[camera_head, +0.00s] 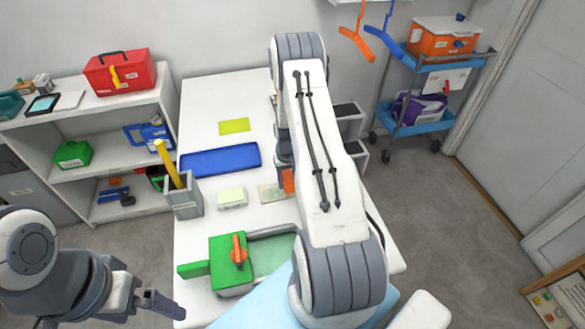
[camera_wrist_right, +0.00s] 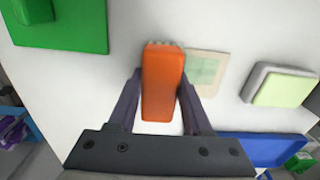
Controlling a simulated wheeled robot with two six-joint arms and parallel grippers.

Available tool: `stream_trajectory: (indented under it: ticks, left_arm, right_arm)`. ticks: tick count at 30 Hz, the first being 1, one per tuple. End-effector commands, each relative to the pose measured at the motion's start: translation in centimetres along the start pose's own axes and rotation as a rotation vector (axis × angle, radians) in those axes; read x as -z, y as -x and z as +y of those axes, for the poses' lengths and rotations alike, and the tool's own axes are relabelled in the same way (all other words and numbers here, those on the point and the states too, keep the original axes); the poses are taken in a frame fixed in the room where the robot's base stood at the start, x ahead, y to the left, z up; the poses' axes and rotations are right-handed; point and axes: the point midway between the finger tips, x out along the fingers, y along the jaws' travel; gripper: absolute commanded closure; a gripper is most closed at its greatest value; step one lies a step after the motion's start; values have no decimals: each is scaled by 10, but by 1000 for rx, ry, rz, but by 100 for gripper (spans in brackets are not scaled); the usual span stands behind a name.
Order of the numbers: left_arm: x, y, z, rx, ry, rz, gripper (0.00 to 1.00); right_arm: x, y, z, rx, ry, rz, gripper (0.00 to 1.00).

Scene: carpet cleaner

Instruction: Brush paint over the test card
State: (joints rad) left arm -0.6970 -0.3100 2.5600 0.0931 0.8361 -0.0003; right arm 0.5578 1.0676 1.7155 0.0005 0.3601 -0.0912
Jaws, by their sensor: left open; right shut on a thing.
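The test card, a beige card with a pale green patch, lies flat on the white table and shows in the head view (camera_head: 270,193) and the right wrist view (camera_wrist_right: 208,70). My right gripper (camera_wrist_right: 161,100) is shut on an orange block-like brush (camera_wrist_right: 162,82) with a short pale edge at its far end. The brush (camera_head: 288,181) is beside the card; I cannot tell whether it touches the table. My arm hides most of the right gripper in the head view. My left gripper (camera_head: 162,303) is open and empty, low at the left, off the table's edge.

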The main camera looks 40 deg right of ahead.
Motion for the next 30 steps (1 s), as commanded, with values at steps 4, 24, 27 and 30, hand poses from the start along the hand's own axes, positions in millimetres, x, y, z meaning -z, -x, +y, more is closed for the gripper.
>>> stream_trajectory:
  ticks: [4, 24, 27, 30]
  left_arm:
    - [1, 14, 1, 0, 1, 0, 0]
    - [2, 44, 3, 0, 3, 0, 0]
    - [2, 43, 3, 0, 3, 0, 0]
    - [2, 43, 3, 0, 3, 0, 0]
  right_arm:
    - [1, 18, 0, 0, -1, 3, 95]
    - [1, 64, -11, 0, 14, 2, 95]
    - [1, 63, -11, 0, 14, 2, 95]
    - [2, 63, -11, 0, 14, 2, 95]
